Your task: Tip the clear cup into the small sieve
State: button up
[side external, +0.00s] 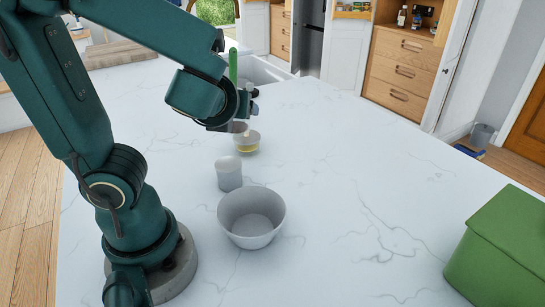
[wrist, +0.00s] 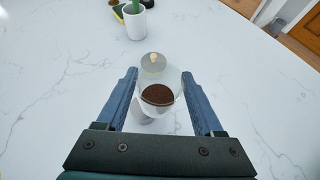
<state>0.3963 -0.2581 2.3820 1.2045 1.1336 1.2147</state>
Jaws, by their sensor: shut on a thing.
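The clear cup (wrist: 158,94), with dark brown grounds inside, sits between the two fingers of my gripper (wrist: 160,90) in the wrist view. The gripper is shut on it. In the side view my gripper (side external: 240,126) is above the counter, and the cup is hard to make out there. Just under the gripper is a small pale round piece with a yellowish lower part (side external: 246,145). A grey round piece with a tan spot (wrist: 153,62) shows beyond the cup in the wrist view. I cannot tell surely which piece is the small sieve.
A whitish small container (side external: 229,174) and a grey-white bowl (side external: 252,218) stand nearer the side camera. A white mug with something green (wrist: 135,24) stands farther off in the wrist view. A green box (side external: 500,248) is at right. The marble counter between is clear.

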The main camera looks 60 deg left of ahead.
jog(key=s+a+f+m+g+y, duration=0.1)
jog(key=a+f+m+g+y, duration=0.2)
jog(key=m+g, duration=0.6)
jog(key=shift+s+a+f+m+g, duration=0.15)
jog(key=shift+a+f+m+g, duration=0.4)
jog(key=shift+g, duration=3.35)
jog(key=shift+d+f+n, duration=0.1)
jog(key=shift+f+n, duration=0.05)
jog(key=shift+n, duration=0.1)
notch_tip(320, 180, up, 3)
jog(key=shift+f, duration=0.15)
